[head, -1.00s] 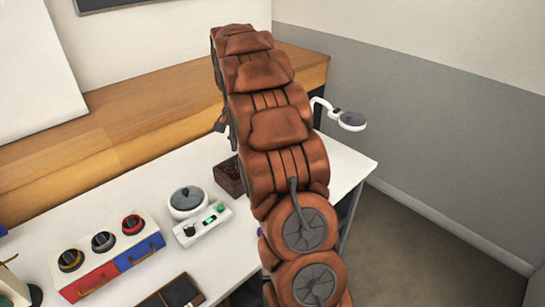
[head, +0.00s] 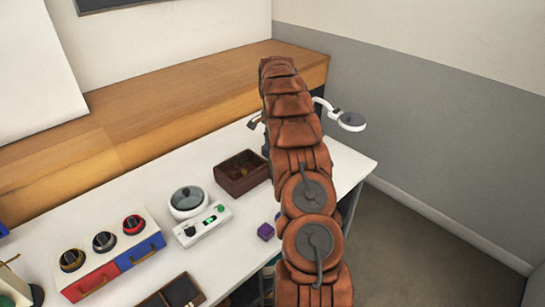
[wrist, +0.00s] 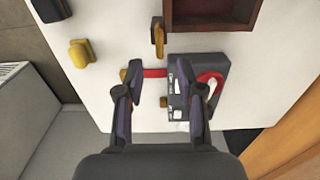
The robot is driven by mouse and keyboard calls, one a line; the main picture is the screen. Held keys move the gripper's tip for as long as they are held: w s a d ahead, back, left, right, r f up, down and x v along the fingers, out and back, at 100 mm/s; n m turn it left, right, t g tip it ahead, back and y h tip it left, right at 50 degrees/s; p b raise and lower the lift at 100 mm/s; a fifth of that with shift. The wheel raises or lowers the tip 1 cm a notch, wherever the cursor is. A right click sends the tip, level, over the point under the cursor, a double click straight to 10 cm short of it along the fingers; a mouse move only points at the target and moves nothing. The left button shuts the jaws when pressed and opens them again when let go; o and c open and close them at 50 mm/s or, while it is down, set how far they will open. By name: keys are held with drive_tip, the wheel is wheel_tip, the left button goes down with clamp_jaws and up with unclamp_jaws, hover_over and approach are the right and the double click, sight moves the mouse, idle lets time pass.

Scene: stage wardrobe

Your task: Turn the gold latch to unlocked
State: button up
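In the head view, a gold-ringed dark knob (head: 72,260) sits at the left of a row with a silver-ringed knob (head: 104,241) and a red-ringed knob (head: 133,224), on a drawer box. In the wrist view, my gripper (wrist: 162,92) is open and empty. Beyond its fingers are a dark box (wrist: 205,68) with white labels and a red ring, a red bar, and an upright gold-coloured piece (wrist: 158,38). I cannot tell which gold part is the latch, or how it is set. My gripper is hidden behind my arm in the head view.
A brown open box (head: 240,186) stands on the white table (head: 140,200) and shows at the top of the wrist view (wrist: 212,26). A white device with a round lid (head: 188,203) and a purple cube (head: 265,231) are nearby. A yellow piece (wrist: 80,54) lies left.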

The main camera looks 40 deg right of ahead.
wheel_tip(320, 180, down, 7)
drive_tip(key=shift+s+r+p, duration=0.1)
drive_tip(key=shift+p, duration=1)
clamp_jaws()
